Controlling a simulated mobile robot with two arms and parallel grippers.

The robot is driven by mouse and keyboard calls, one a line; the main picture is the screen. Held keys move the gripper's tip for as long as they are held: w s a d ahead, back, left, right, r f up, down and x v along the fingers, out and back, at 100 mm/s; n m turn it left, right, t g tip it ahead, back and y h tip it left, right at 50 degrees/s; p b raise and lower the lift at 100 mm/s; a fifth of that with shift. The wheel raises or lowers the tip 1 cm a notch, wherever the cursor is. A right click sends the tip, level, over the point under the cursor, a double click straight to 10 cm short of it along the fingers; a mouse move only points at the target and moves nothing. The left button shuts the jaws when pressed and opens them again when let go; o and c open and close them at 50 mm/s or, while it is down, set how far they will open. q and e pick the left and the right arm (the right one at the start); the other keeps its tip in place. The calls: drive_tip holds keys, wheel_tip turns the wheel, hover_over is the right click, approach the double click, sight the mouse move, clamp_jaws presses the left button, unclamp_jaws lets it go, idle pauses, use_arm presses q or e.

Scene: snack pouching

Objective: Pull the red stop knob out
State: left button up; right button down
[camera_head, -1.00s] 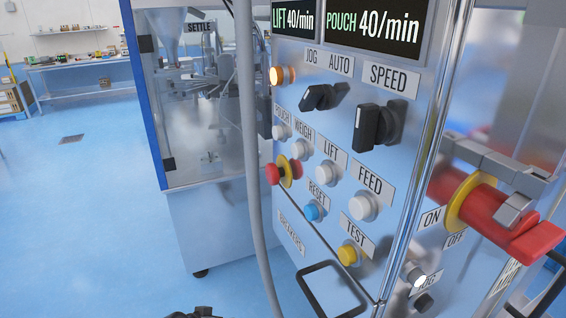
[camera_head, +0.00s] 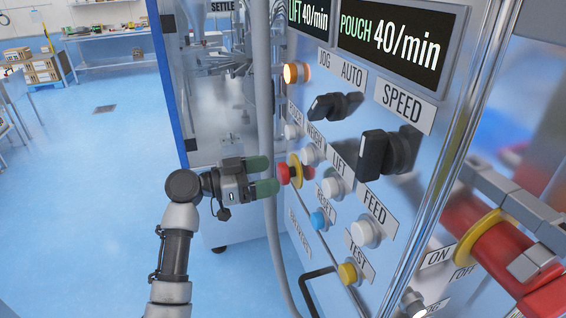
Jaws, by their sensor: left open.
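The red stop knob (camera_head: 284,174) sits on a yellow ring (camera_head: 295,170) on the left part of the steel control panel (camera_head: 330,245). My left gripper (camera_head: 265,176) has come in from the left and is level with the knob. Its two green-tipped fingers are apart and point at the panel, with the tips just left of the knob. I cannot tell whether they touch it. My right gripper is not in view.
White buttons, a blue RESET button (camera_head: 319,220) and a yellow TEST button (camera_head: 348,273) lie right of and below the knob. A grey hose (camera_head: 263,80) hangs close by the gripper. A red rotary handle (camera_head: 500,255) juts out at right. Open blue floor (camera_head: 80,220) lies left.

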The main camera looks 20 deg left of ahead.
sight(279, 173)
use_arm(q)
drive_tip(key=p+x, duration=0.1)
drive_tip(key=x, duration=0.2)
drive_tip(key=shift+w+d, duration=0.2)
drive_tip(key=shift+d, duration=0.1)
drive_tip(key=shift+w+d, duration=0.15)
drive_tip(key=shift+d, duration=0.05)
drive_tip(key=shift+c, duration=0.3)
